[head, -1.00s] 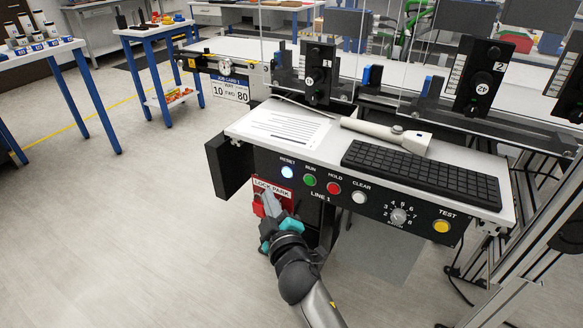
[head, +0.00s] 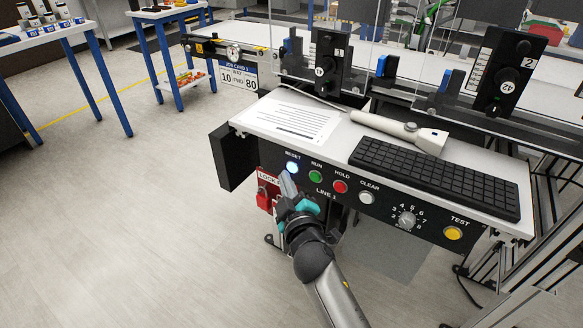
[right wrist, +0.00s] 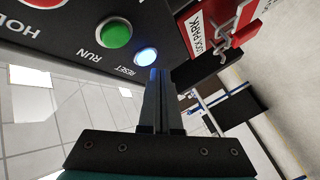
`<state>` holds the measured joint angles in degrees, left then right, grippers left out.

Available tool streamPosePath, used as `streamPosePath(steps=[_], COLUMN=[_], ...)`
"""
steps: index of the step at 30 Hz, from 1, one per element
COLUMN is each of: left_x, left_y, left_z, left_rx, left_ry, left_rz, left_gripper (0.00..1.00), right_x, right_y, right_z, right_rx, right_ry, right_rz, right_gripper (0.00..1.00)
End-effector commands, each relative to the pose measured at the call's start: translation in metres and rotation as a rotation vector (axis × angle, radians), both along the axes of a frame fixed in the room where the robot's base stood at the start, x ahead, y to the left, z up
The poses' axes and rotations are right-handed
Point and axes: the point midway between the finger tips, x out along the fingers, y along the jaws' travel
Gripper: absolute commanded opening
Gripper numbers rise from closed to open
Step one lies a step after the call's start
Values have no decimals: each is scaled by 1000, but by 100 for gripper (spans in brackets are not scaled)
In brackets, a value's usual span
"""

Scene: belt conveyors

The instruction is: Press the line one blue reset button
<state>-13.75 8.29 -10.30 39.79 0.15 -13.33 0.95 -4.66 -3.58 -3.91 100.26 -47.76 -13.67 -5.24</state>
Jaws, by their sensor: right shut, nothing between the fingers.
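The blue reset button (head: 292,168) glows bluish white at the left end of the line 1 panel (head: 327,200). It also shows in the right wrist view (right wrist: 146,56), beside the RESET label. My right gripper (head: 286,180) is shut and empty, its fingertips just below the button in the head view. In the right wrist view the shut fingers (right wrist: 158,75) point up the picture, with their tips close to the button's lower right edge. I cannot tell whether they touch it. My left gripper is not in view.
The green RUN button (head: 316,176), red HOLD button (head: 340,187) and white CLEAR button (head: 367,198) sit to the right. A red LOCK PARK holder (head: 266,190) hangs to the left, close by the fingers. A keyboard (head: 435,177) lies on the shelf above.

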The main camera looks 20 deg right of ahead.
Motion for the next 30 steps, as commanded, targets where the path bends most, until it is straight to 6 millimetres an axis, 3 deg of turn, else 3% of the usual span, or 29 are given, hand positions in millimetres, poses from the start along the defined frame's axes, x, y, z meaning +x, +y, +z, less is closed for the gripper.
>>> streamPosePath(steps=[30], left_x=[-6], left_y=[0], left_z=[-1], left_rx=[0], left_ry=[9], left_rz=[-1], left_gripper=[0], right_x=[0], right_y=[0], right_z=[0], right_rx=[0], right_ry=[0], right_rz=[0], right_gripper=[0])
